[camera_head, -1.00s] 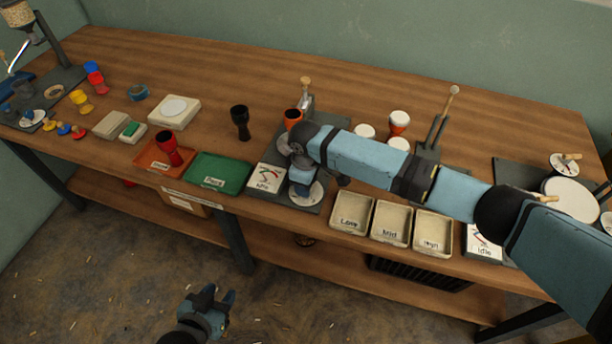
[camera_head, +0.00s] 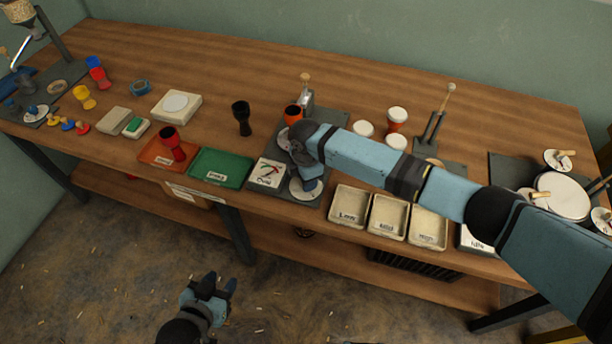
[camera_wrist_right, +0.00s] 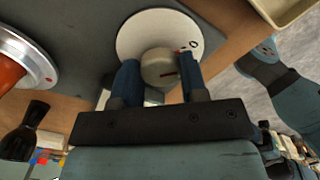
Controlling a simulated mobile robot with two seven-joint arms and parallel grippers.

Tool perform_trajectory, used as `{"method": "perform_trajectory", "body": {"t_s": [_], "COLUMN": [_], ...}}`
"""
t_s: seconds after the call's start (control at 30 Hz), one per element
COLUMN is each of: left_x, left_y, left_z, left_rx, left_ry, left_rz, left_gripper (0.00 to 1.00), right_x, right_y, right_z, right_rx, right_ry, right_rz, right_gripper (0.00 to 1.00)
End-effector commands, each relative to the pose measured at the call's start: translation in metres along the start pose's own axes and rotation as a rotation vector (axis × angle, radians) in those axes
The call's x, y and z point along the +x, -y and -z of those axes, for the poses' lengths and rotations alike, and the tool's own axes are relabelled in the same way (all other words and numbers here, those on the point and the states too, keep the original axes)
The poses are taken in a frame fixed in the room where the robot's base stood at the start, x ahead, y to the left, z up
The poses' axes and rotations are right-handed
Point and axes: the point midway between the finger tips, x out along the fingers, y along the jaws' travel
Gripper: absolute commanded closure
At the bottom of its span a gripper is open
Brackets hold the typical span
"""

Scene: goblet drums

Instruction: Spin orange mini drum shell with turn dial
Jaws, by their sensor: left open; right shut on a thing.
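The orange mini drum shell (camera_head: 293,114) stands upright on a dark base, partly hidden behind my right arm. At the left edge of the right wrist view, an orange shell (camera_wrist_right: 9,72) sits on a silver disc. The turn dial has a white round plate (camera_head: 304,192) at the front of that base. In the wrist view its grey knob (camera_wrist_right: 158,68) with a red mark lies between the fingers of my right gripper (camera_wrist_right: 160,78), which is shut on it. My left gripper (camera_head: 220,284) is open and empty, over the floor in front of the bench.
A card with a gauge (camera_head: 268,172) lies left of the dial. A green tray (camera_head: 220,168) and an orange tray (camera_head: 153,152) with a red goblet shell (camera_head: 172,143) are farther left. A black goblet shell (camera_head: 241,118) stands behind them. Pale bins (camera_head: 349,206) line the front edge.

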Motion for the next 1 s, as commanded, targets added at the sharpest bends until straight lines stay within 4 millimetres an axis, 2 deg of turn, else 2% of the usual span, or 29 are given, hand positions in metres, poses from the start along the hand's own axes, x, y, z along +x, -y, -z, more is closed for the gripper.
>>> {"method": "perform_trajectory", "body": {"t_s": [0.67,0.7,0.77,0.8,1.0], "left_x": [0.0002,0.0002,0.0001,0.0001,-0.0002], "left_y": [0.0004,0.0004,0.0004,0.0004,0.0003], "left_z": [-0.0025,-0.0025,-0.0024,-0.0022,-0.0008], "left_rx": [0.0,0.0,0.0,0.0,0.0], "left_ry": [0.006,0.006,0.006,0.006,0.003], "left_rz": [0.001,0.001,0.001,0.001,0.001], "left_gripper": [0.57,0.57,0.57,0.57,0.57], "right_x": [0.0005,0.0005,0.0004,0.0004,0.0001], "right_y": [0.0004,0.0004,0.0004,0.0004,0.0002], "right_z": [0.0008,0.0008,0.0008,0.0007,0.0004], "right_rx": [-0.058,-0.058,-0.058,-0.058,-0.057], "right_ry": [-0.001,-0.001,-0.001,-0.001,-0.001], "right_rz": [0.001,0.001,0.001,0.001,0.0], "right_gripper": [0.84,0.51,0.37,0.35,0.35]}}
